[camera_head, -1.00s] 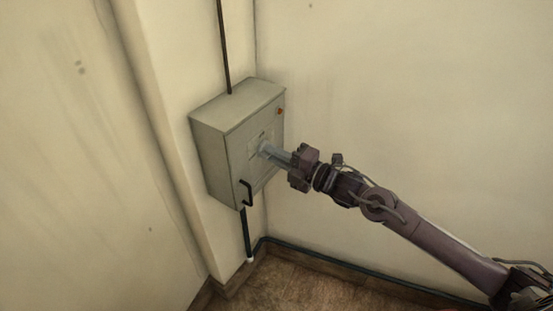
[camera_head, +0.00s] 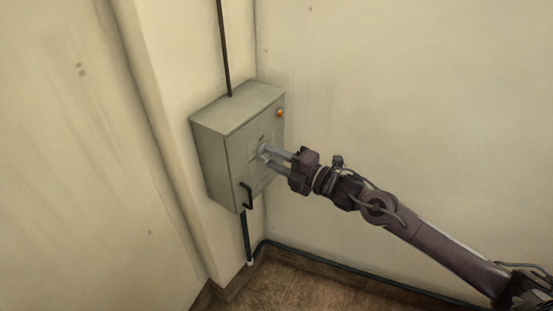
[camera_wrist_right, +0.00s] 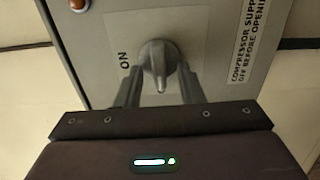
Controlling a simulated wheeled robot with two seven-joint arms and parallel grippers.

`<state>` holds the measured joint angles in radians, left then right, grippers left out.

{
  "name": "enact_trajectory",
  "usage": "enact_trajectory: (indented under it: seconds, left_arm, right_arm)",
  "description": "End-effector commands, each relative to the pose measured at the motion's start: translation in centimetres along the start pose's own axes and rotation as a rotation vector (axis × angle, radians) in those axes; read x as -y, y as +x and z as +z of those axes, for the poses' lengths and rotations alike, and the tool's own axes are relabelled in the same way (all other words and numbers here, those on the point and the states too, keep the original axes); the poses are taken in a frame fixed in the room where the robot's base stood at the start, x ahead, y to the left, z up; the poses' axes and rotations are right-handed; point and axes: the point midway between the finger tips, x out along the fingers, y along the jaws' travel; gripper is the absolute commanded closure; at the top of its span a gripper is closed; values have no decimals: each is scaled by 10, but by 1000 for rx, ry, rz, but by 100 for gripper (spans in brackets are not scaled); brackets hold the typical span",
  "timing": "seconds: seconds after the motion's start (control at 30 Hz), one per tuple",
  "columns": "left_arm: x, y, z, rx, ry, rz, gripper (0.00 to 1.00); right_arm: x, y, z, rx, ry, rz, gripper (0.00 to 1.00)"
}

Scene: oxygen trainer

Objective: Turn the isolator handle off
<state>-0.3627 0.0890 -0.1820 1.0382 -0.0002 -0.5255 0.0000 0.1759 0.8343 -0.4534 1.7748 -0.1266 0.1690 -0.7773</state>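The isolator handle (camera_wrist_right: 158,62) is a grey rotary knob on the front of a grey wall box (camera_head: 222,150). In the right wrist view its narrow grip runs up and down, pointing down in the picture, with the sideways "ON" label (camera_wrist_right: 125,62) to its left. My right gripper (camera_wrist_right: 160,85) is open, one finger on each side of the handle, with visible gaps to the grip. In the head view the right gripper (camera_head: 268,156) reaches the box front from the right and partly hides the handle. My left gripper is not in view.
An orange lamp (camera_head: 280,113) sits at the box's upper right. A dark door pull (camera_head: 246,195) is low on its front. A warning label (camera_wrist_right: 249,45) is beside the handle. Conduit (camera_head: 247,238) runs below the box. The walls around it are clear.

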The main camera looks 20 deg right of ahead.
Motion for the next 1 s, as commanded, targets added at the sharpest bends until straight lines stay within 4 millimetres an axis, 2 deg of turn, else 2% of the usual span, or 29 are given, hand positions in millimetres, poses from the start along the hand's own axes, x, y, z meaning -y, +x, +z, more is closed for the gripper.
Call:
enact_trajectory:
  seconds: [0.17, 0.4, 0.6, 1.0]
  left_arm:
    - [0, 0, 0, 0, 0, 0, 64]
    - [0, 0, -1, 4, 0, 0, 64]
    - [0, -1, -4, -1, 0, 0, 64]
    - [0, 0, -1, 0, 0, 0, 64]
  right_arm:
    - [1, -10, 1, 3, -1, -3, 65]
    - [3, -48, 0, 0, -1, -7, 65]
    - [2, -70, 0, 1, 0, -4, 65]
    - [0, -78, 0, -1, 0, 1, 65]
